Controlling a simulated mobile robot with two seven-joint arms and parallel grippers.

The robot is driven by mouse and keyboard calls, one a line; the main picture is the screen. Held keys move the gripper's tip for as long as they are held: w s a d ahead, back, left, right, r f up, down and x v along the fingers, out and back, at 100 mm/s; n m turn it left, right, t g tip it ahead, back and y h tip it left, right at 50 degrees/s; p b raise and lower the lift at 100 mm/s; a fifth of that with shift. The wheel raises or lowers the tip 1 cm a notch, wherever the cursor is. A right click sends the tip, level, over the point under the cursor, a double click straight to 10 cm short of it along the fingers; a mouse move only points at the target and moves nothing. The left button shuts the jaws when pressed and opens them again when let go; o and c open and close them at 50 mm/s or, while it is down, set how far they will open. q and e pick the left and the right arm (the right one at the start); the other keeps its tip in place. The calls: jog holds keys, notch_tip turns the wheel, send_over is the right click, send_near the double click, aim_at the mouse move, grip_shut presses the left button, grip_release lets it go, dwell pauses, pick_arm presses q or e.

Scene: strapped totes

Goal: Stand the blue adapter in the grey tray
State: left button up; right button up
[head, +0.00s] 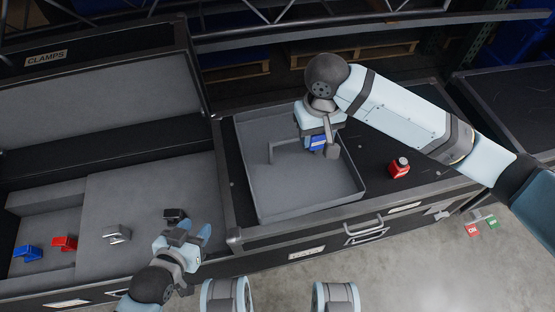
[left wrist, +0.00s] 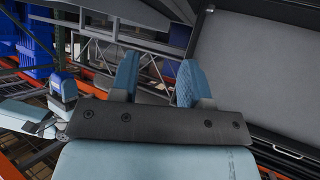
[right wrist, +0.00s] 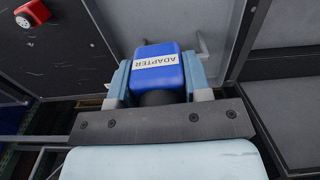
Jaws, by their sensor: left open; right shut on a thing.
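The blue adapter (head: 318,142) is in my right gripper (head: 320,136), above or inside the back right part of the grey tray (head: 266,206). I cannot tell whether it touches the tray floor. In the right wrist view the adapter (right wrist: 160,62) sits between the two fingers, its white ADAPTER label reading upside down and a dark round part below it. The tray wall shows behind it. My left gripper (head: 195,229) is open and empty, low over the front of the left case, left of the tray. Its spread fingers show in the left wrist view (left wrist: 158,80).
The open CLAMPS case (head: 46,58) on the left holds blue (head: 28,253), red (head: 65,243) and grey (head: 117,234) clamps. A thin grey bracket (head: 283,143) stands in the tray.

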jog(key=shift+s+a+f, duration=0.1)
jog(key=shift+a+f, duration=0.05)
jog(key=shift+a, duration=0.25)
jog(key=b, duration=0.4)
send_over(303, 186)
notch_tip(303, 186, down, 15)
jog(key=shift+d+r, duration=0.1)
jog(key=shift+f+b, duration=0.3)
jog(key=shift+f, duration=0.6)
notch_tip(303, 186, down, 3)
jog(key=shift+r+b, duration=0.15)
jog(key=shift+b, duration=0.45)
jog(key=shift+f, duration=0.2)
pick_arm(q)
jog(key=shift+w+d+r+t+h, duration=0.25)
jog(key=shift+w+r+t, duration=0.1)
jog(key=shift+r+t, duration=0.15)
jog(key=shift+w+d+r+t+h, duration=0.25)
jog(key=shift+w+r+t, duration=0.15)
jog(key=shift+r, duration=0.15)
pick_arm(e)
jog(key=o, duration=1)
jog(key=shift+f, duration=0.15)
jog(key=shift+c, duration=0.2)
pick_arm(q)
jog(key=shift+s+a+f, duration=0.2)
jog(key=shift+s+f, duration=0.1)
jog(key=shift+f, duration=0.25)
